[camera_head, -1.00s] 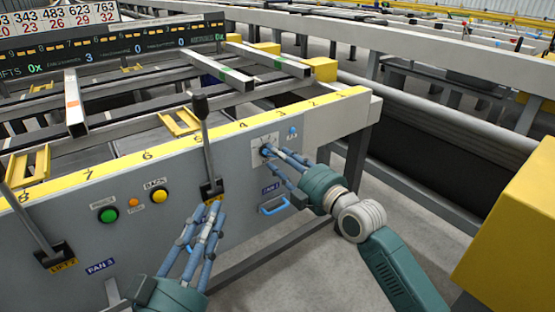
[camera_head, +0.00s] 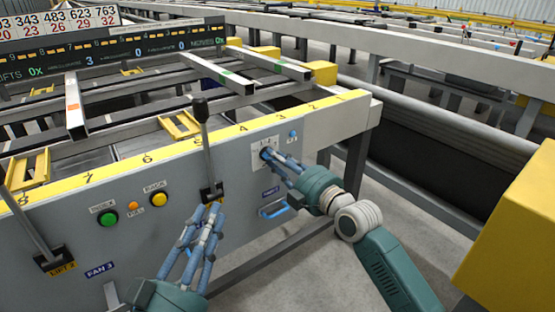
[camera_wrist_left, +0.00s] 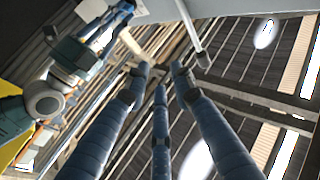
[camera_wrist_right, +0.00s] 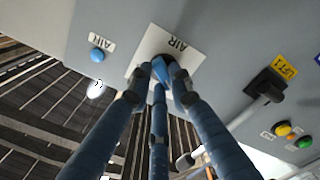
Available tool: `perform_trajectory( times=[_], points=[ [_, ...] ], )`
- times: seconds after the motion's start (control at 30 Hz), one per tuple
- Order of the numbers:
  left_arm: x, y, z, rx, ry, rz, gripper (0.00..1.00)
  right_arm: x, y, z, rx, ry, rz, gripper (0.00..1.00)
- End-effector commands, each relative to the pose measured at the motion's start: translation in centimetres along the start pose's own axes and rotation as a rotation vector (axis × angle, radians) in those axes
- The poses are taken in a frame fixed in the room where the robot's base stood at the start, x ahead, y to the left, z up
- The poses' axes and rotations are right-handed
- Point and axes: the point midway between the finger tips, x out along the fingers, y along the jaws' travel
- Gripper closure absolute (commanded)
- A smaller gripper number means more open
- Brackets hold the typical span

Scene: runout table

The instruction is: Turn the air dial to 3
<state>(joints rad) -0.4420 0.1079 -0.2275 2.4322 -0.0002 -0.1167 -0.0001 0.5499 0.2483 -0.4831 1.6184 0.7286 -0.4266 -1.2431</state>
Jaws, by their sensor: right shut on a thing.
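The air dial (camera_wrist_right: 166,62) is a dark round knob with a blue part, on a white plate (camera_wrist_right: 188,47) marked AIR on the grey panel. In the head view the plate (camera_head: 258,158) is at the right part of the panel. My right gripper (camera_head: 270,156) is shut on the dial; its fingers hide most of it, and I cannot read the dial's setting. My left gripper (camera_head: 211,212) is in front of the panel, below the lever (camera_head: 205,140), with its fingers apart and nothing seen between them.
A blue button (camera_wrist_right: 97,55) sits beside the dial plate. A blue handle (camera_head: 273,210) is below it. Green (camera_head: 109,219) and yellow (camera_head: 159,199) buttons and a second lever (camera_head: 30,220) are to the left. A yellow block (camera_head: 510,240) stands at the right.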

Motion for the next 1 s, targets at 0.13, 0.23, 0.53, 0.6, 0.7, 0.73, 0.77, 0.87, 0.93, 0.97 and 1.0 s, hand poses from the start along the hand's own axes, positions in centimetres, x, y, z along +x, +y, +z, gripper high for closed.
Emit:
perform_trajectory(
  times=[0.13, 0.23, 0.53, 0.6, 0.7, 0.73, 0.77, 0.87, 0.93, 0.97, 1.0],
  points=[
    [-0.3, -0.4, 2.2, 0.003, -0.108, -0.007, 0.76, 0.0, 0.0, 0.0, 0.059, -0.001, -0.004, 1.0],
    [-0.8, -0.6, 4.4, 0.006, -0.208, -0.012, 0.76, 0.0, 0.1, 0.0, 0.122, -0.001, -0.003, 1.0],
    [-5.2, -1.8, 12.1, 0.011, -0.598, -0.036, 0.76, 0.0, 0.1, 0.1, 0.388, -0.002, -0.003, 1.0],
    [-6.6, -2.0, 13.6, 0.011, -0.684, -0.041, 0.76, 0.0, 0.0, 0.1, 0.455, -0.002, -0.003, 1.0],
    [-8.8, -2.3, 15.4, 0.01, -0.8, -0.049, 0.76, 0.0, 0.0, 0.2, 0.551, -0.002, -0.003, 1.0],
    [-9.5, -2.4, 15.9, 0.01, -0.832, -0.051, 0.76, 0.0, -0.1, 0.2, 0.58, -0.002, -0.002, 1.0],
    [-10.1, -2.4, 16.3, 0.01, -0.863, -0.053, 0.76, 0.0, -0.1, 0.2, 0.608, -0.002, -0.003, 1.0],
    [-12.3, -2.7, 17.5, 0.009, -0.961, -0.06, 0.76, 0.0, -0.2, 0.3, 0.703, -0.003, -0.003, 1.0],
    [-13.7, -2.8, 18.1, 0.008, -1.023, -0.064, 0.76, 0.0, -0.2, 0.3, 0.77, -0.002, -0.002, 1.0],
    [-14.3, -2.8, 18.4, 0.008, -1.048, -0.066, 0.76, 0.0, -0.2, 0.3, 0.799, -0.002, -0.002, 1.0],
    [-15.1, -2.9, 18.6, 0.007, -1.08, -0.068, 0.76, 0.0, -0.2, 0.3, 0.837, -0.002, -0.002, 1.0]
  ],
)
